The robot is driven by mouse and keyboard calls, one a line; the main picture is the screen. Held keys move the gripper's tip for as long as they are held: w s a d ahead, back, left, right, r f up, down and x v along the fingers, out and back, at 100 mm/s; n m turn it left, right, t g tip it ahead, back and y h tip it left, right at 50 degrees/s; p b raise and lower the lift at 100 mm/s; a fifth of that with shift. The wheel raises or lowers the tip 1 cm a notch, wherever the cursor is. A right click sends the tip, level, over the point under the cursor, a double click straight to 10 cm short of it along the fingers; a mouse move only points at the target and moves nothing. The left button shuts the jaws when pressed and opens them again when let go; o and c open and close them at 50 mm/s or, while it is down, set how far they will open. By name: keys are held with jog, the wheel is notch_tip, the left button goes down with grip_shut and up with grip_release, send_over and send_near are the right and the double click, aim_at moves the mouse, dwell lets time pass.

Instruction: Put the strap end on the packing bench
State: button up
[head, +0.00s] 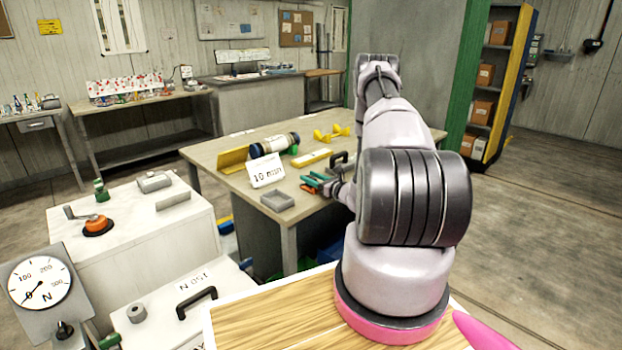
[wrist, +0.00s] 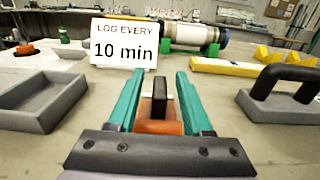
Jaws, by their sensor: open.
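My gripper (head: 316,182) is over the packing bench (head: 228,150), low above its top, near the front edge. Its two teal fingers are spread apart in the wrist view (wrist: 159,103). Between them sits an orange piece (wrist: 160,127) with a black upright part and a pale crossbar. This may be the strap end, but I cannot tell for sure. A gap shows between the fingers and the black part. The lower part of the orange piece is hidden behind my gripper's body, so I cannot tell whether it touches the bench.
A grey tray (head: 277,201) lies left of my gripper and a black-handled block (wrist: 290,92) right of it. Behind stand a "LOG EVERY 10 min" sign (wrist: 124,42), a long cylinder (head: 276,145) and a pale yellow bar (head: 311,157). Yellow blocks (head: 331,134) lie farther back.

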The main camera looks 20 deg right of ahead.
jog(key=shift+r, duration=0.1)
jog(key=shift+s+d, duration=0.1)
jog(key=shift+s, duration=0.15)
jog(key=v, duration=1.1)
jog(key=a+r+n+g+y, duration=0.55)
jog(key=a+r+n, duration=0.3)
jog(key=r, duration=0.55)
jog(key=s+a+r+n+g+y, duration=0.1)
jog(key=s+a+r+n+g, duration=0.25)
jog(key=a+r, duration=0.25)
jog(key=s+a+r+n+g+y, duration=0.1)
jog(key=s+a+r+n+g, duration=0.1)
jog(key=a+r+n+g, duration=0.3)
jog(key=s+a+r+n+t+h, duration=0.1)
jog(key=s+r+n+t+h, duration=0.1)
jog(key=s+r+n+h, duration=0.3)
jog(key=s+a+r+n+t+h, duration=0.1)
jog(key=s+r+n+h, duration=0.4)
jog(key=s+r, duration=0.7)
jog(key=s+t+h, duration=0.1)
jog(key=s, duration=0.2)
jog(key=shift+s+a+r+n+h, duration=0.2)
jog(key=shift+s+a+n+h, duration=0.1)
jog(key=shift+a+n+h, duration=0.1)
